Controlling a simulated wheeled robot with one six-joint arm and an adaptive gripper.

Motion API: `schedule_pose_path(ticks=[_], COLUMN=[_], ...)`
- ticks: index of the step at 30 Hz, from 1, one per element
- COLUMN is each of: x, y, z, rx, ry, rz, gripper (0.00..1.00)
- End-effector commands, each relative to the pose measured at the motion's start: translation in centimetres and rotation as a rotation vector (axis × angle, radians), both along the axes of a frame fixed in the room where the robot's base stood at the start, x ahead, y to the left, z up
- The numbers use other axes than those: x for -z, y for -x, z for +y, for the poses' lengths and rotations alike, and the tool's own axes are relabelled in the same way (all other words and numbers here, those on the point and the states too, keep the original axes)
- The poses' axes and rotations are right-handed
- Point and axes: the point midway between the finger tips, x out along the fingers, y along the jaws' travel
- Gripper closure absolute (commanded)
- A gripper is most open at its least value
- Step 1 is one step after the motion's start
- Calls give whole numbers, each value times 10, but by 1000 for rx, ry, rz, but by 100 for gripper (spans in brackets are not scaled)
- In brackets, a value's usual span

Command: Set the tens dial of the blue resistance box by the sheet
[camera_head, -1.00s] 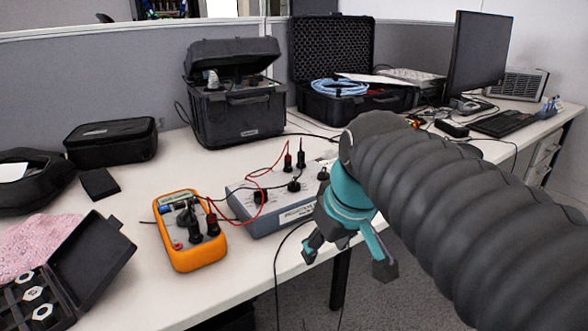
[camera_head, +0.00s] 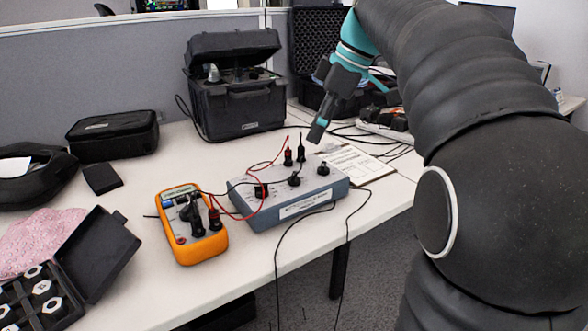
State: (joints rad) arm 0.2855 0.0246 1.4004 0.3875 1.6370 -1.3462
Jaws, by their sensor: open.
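The blue resistance box (camera_head: 318,204) lies on the bench with a grey top and a white label on its front. Three black dials stand along its top: a left dial (camera_head: 261,191), a middle dial (camera_head: 294,180) and a right dial (camera_head: 323,168). Their markings are too small to read. Red and black plugs rise from its back edge. The sheet (camera_head: 350,162), on a brown board, lies right behind the box. My gripper (camera_head: 318,130) is open and empty, pointing down above the back of the box, apart from it.
An orange multimeter (camera_head: 191,225) stands left of the box, wired to it by red and black leads. A black case (camera_head: 236,108) stands behind. Cables hang over the front edge. An open case with hex nuts (camera_head: 95,255) is at front left.

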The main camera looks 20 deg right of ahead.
Motion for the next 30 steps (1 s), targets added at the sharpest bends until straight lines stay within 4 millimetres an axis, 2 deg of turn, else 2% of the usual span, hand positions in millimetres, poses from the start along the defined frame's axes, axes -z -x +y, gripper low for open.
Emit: schedule_pose_path(ticks=[9, 15, 21, 30], x=[57, 86, 102, 105], y=[-9, -15, -19, -19], z=[22, 32, 38, 39], rx=[-1, 0, 1, 1], ry=[1, 0, 1, 1], rz=[3, 1, 0, 0], gripper=[47, 47, 47, 47])
